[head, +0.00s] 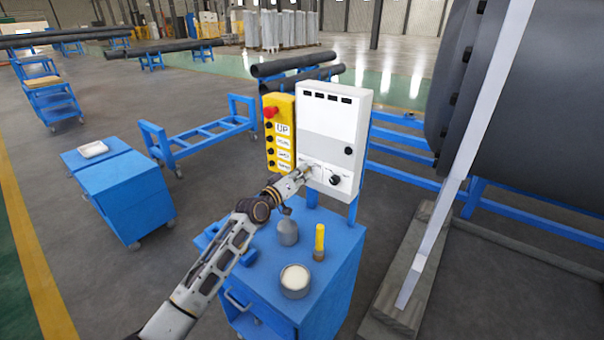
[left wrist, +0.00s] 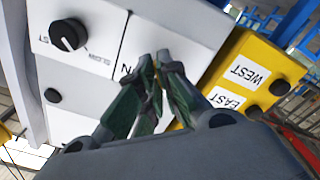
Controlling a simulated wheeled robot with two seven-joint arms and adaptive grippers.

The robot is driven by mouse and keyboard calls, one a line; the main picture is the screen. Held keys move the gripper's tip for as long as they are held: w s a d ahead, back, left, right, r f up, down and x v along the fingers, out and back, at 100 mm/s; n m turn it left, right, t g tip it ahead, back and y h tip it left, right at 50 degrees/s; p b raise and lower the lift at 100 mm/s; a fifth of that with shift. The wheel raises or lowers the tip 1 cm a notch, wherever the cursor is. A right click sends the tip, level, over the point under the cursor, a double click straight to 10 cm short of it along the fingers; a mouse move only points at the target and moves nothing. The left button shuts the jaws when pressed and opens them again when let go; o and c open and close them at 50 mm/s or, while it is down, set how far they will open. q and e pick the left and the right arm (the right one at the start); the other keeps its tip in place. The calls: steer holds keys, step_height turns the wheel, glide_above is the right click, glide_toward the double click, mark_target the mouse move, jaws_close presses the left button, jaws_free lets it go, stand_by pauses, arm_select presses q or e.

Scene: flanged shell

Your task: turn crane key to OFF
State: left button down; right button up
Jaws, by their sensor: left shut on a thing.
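The white control box (head: 337,120) stands upright on a post by the blue cart. My left gripper (head: 308,171) reaches its lower front, left of a black knob (head: 336,180). In the left wrist view the fingertips (left wrist: 158,64) are close together against the white panel (left wrist: 95,90), shut on the crane key. The fingers hide the key, so I cannot tell which way it points. A letter "N" shows just left of the fingertips. The black knob (left wrist: 69,34) with a "SLOW" label is farther left. My right gripper is not in view.
A yellow button pendant (head: 279,130) with a red button hangs directly left of the box. The blue cart (head: 325,262) below holds a grey cup (head: 295,281), a grey capped piece (head: 287,232) and a yellow stick (head: 319,240). A large dark flanged shell (head: 530,100) stands at right.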

arm_select(q)
steer(key=shift+n, duration=0.5)
steer(key=c, duration=1.6)
jaws_free()
steer(key=shift+c, duration=0.2)
steer(key=v, duration=1.2)
